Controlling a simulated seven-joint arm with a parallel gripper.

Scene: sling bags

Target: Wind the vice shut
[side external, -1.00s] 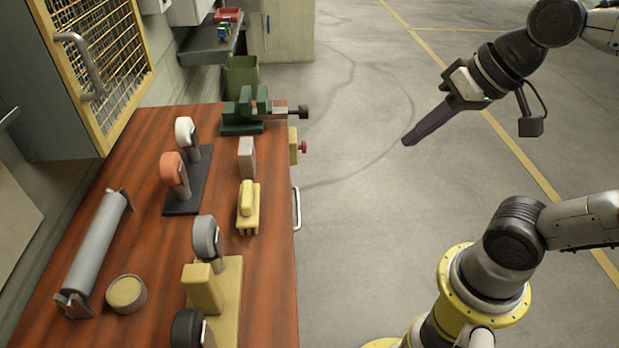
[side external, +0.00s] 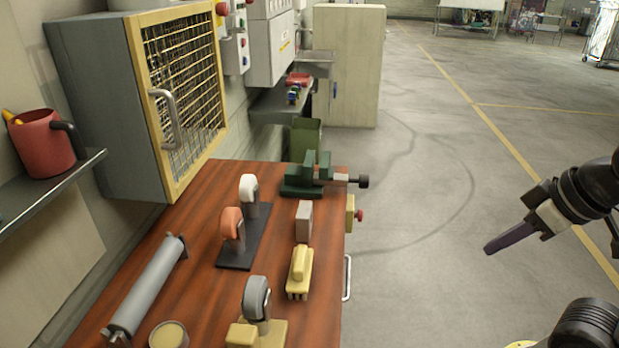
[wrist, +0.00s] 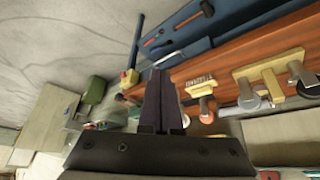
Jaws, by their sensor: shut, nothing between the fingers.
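The green vice (side external: 302,188) sits at the far right corner of the wooden bench. Its two upright jaws stand a small gap apart. Its screw runs right to a dark round handle (side external: 363,181) that sticks out past the bench edge. My gripper (side external: 489,249) is over open floor, right of the bench and well apart from the vice. Its long dark fingers are together with nothing between them, and point left and down. The fingers also show in the wrist view (wrist: 160,73). I cannot clearly pick out the vice in the wrist view.
The wooden bench (side external: 215,185) holds a grey roller (side external: 147,288), an orange-headed post (side external: 231,225), a white-headed post (side external: 249,190) and a yellow block (side external: 299,272). A yellow box with a red button (side external: 351,214) is on the bench's right edge. The floor between bench and gripper is clear.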

